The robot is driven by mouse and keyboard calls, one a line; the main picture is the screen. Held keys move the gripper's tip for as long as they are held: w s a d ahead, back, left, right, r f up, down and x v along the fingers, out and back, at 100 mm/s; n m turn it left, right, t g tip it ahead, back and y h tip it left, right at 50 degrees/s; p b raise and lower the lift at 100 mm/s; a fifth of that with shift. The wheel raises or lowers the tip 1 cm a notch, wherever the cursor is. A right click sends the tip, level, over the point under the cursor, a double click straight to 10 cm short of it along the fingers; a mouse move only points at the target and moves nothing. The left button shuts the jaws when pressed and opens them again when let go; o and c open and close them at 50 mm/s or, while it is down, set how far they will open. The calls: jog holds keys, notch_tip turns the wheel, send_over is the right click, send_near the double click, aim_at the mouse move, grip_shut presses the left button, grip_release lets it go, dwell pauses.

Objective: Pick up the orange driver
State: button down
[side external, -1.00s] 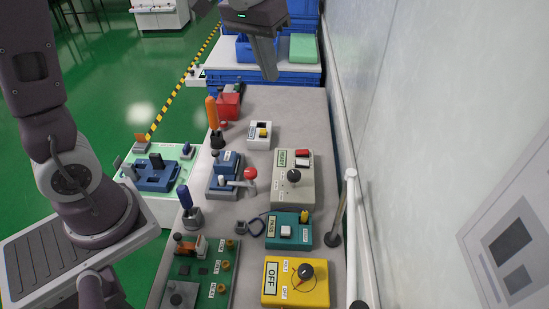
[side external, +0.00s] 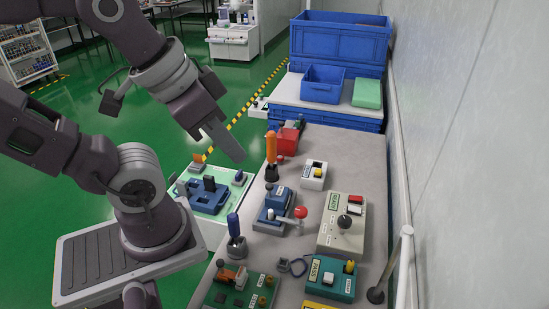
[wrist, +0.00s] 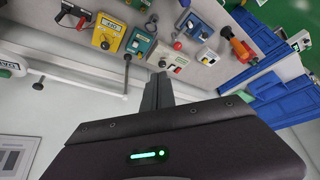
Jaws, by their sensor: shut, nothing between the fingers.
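The orange driver (side external: 271,147) stands upright, handle up, in a small dark holder (side external: 272,174) near the left edge of the grey table, in front of a red box. In the wrist view the orange driver (wrist: 241,49) shows at the upper right, beyond the fingertips. My gripper (side external: 238,156) is shut and empty. In the side view it points down to the right, a little left of the driver and apart from it. The shut fingers also show in the wrist view (wrist: 159,80). How high they are over the table is hard to tell.
The red box (side external: 287,141) is right behind the driver. A blue driver (side external: 234,225) stands in a holder nearer the front. A blue device with a red-knobbed lever (side external: 279,203) and a white box (side external: 314,175) are close. Blue crates (side external: 340,45) stand at the back.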

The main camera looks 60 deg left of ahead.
dwell(0.4)
jog(key=c, duration=1)
grip_release()
jog(key=shift+r, duration=0.15)
jog(key=w+a+r+n+g, duration=0.2)
jog(key=w+a+r+n, duration=0.5)
jog(key=w+r, duration=0.5)
jog(key=n+g, duration=0.4)
jog(key=n, duration=0.3)
send_over(272, 152)
jog(key=w, duration=0.1)
notch_tip(272, 152, down, 8)
jog(key=f, duration=1.1)
jog(key=a+f, duration=0.1)
jog(key=f, duration=2.2)
jog(key=shift+s+a, duration=0.2)
jog(key=shift+a, duration=0.05)
